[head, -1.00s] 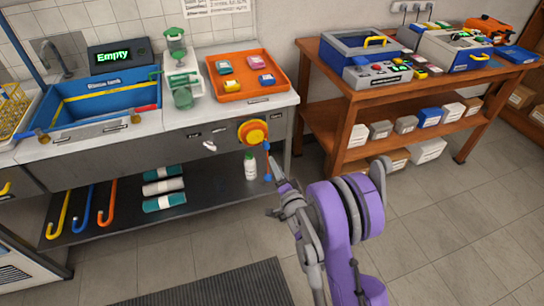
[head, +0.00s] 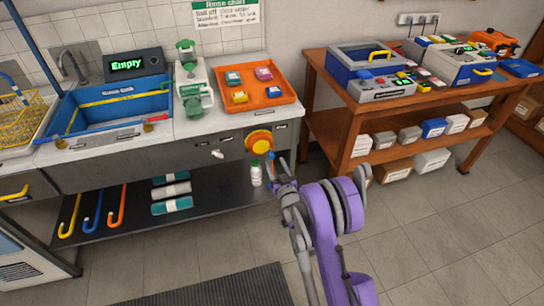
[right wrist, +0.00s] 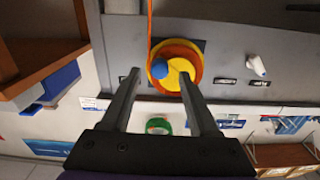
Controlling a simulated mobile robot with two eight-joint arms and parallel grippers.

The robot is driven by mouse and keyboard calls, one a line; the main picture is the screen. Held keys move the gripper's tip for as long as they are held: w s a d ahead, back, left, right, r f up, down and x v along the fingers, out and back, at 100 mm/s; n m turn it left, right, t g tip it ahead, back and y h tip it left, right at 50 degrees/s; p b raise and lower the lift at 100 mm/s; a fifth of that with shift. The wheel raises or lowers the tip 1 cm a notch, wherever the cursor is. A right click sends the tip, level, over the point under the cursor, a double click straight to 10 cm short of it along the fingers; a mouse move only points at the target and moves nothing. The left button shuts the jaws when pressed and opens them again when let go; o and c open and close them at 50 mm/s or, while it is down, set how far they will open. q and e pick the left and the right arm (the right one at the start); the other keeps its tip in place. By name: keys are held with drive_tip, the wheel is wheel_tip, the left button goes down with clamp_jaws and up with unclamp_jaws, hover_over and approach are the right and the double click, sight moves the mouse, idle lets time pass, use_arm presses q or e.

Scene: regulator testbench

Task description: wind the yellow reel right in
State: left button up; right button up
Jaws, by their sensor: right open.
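The yellow reel (head: 259,143), with an orange rim, is on the grey front of the bench. It also shows in the right wrist view (right wrist: 190,72). An orange cord (right wrist: 150,25) runs from it to the top edge of that view. A blue knob (right wrist: 159,69) shows in front of the reel. My right gripper (head: 271,162) is just below and right of the reel in the head view. In the wrist view its fingers (right wrist: 158,74) are apart, with the blue knob between the tips; contact cannot be told. My left gripper is not in view.
A white handle (head: 217,153) sticks out left of the reel. A white bottle (head: 256,174) stands on the dark lower shelf. An orange tray (head: 258,103) lies on the bench above. A wooden table (head: 343,121) stands to the right, with open floor before it.

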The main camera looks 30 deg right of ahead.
sight(273, 158)
drive_tip(key=shift+x, duration=2.25)
drive_tip(key=shift+c, duration=0.2)
clamp_jaws()
